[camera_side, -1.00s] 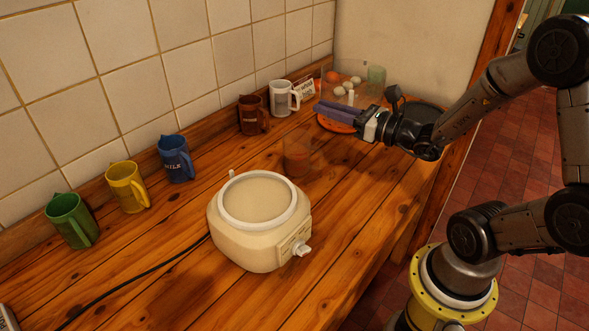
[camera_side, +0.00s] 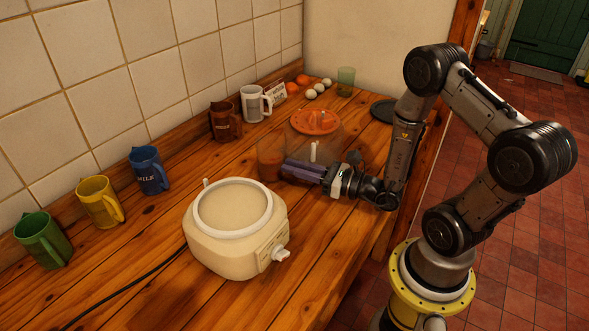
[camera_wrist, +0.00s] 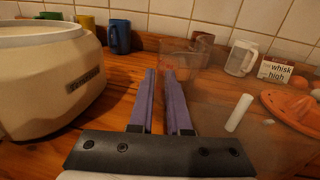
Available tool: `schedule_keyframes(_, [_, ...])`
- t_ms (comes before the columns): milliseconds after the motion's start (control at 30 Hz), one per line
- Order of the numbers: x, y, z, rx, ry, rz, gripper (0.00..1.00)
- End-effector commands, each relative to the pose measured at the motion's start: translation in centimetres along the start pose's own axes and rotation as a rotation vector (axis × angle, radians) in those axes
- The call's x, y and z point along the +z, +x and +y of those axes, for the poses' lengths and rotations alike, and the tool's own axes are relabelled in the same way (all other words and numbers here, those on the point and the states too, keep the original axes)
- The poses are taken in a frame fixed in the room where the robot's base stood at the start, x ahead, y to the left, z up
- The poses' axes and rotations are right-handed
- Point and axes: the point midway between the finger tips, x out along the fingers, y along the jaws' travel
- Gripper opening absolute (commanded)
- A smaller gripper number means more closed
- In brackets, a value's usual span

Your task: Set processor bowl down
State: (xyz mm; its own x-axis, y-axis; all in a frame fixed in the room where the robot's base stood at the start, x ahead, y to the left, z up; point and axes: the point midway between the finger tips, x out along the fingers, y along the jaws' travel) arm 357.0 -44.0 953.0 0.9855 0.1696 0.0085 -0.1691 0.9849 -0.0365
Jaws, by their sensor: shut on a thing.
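The processor bowl is see-through and faint; its white centre tube (camera_side: 313,152) shows just behind my gripper (camera_side: 285,170) in the side view. In the wrist view the same tube (camera_wrist: 238,112) leans slightly, right of my purple fingers (camera_wrist: 160,73). My gripper is shut on the bowl, low over the counter; the exact grip point and the gap below the bowl are hard to see. The cream processor base (camera_side: 235,235), with a white ring on top, stands to the left of my gripper. It also shows at left in the wrist view (camera_wrist: 50,80).
A clear beaker (camera_side: 270,160) stands near my fingertips. Brown (camera_side: 225,121) and white (camera_side: 255,104) mugs, eggs (camera_side: 311,94) and a card stand at the back. Blue, yellow and green mugs line the wall.

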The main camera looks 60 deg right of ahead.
Motion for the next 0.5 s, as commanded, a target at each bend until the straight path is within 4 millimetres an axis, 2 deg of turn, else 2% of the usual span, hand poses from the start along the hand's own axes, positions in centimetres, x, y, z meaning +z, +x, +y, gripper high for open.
schedule_keyframes(433, [-0.75,0.04,-0.02,0.000,-0.003,-0.004,0.00])
schedule_keyframes(467, [-0.80,0.00,0.01,0.000,-0.001,-0.001,0.21])
schedule_keyframes(500, [-0.79,0.00,0.01,0.000,-0.001,-0.001,0.28])
